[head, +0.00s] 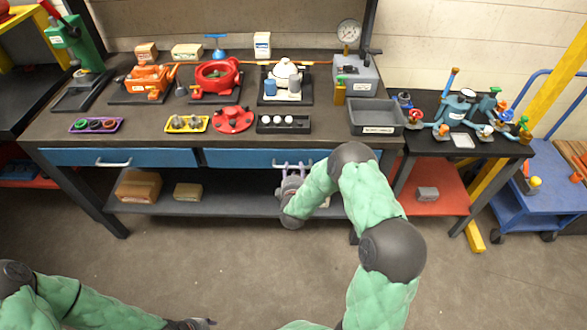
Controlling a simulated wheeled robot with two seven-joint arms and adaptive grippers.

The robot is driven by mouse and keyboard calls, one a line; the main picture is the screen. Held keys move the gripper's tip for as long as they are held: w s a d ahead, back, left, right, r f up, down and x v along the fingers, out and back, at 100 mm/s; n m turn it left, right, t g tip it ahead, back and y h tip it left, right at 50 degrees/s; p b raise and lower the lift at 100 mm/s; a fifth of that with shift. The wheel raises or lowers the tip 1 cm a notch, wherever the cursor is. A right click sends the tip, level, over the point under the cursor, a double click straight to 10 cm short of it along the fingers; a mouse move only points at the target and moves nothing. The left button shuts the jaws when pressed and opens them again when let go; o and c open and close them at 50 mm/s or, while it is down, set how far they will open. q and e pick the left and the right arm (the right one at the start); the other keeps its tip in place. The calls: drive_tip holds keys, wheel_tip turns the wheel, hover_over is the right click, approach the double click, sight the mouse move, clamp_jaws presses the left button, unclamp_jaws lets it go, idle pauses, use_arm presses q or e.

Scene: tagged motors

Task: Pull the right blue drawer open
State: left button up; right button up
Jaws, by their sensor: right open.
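The workbench has two blue drawers side by side under its top. The right blue drawer (240,158) looks shut, its front level with the left blue drawer (165,157). My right gripper (293,170) is at the right drawer's handle, near the middle of its front, and is open. The gripper and arm hide most of that handle, so I cannot tell whether the fingers touch it. The left drawer's pale handle (113,163) is in plain view. My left gripper (208,322) is low at the bottom edge, away from the bench; its fingers are too unclear to read.
The benchtop (130,119) carries motor parts, trays and a grey bin (377,113). The lower shelf (230,203) holds cardboard boxes (138,187). A side table (425,140) and a blue cart (560,190) stand to the right. The floor before the bench is clear.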

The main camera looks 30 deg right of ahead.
use_arm(q)
drive_tip(key=shift+f, duration=0.35)
use_arm(e)
drive_tip(key=shift+x, duration=1.2)
clamp_jaws()
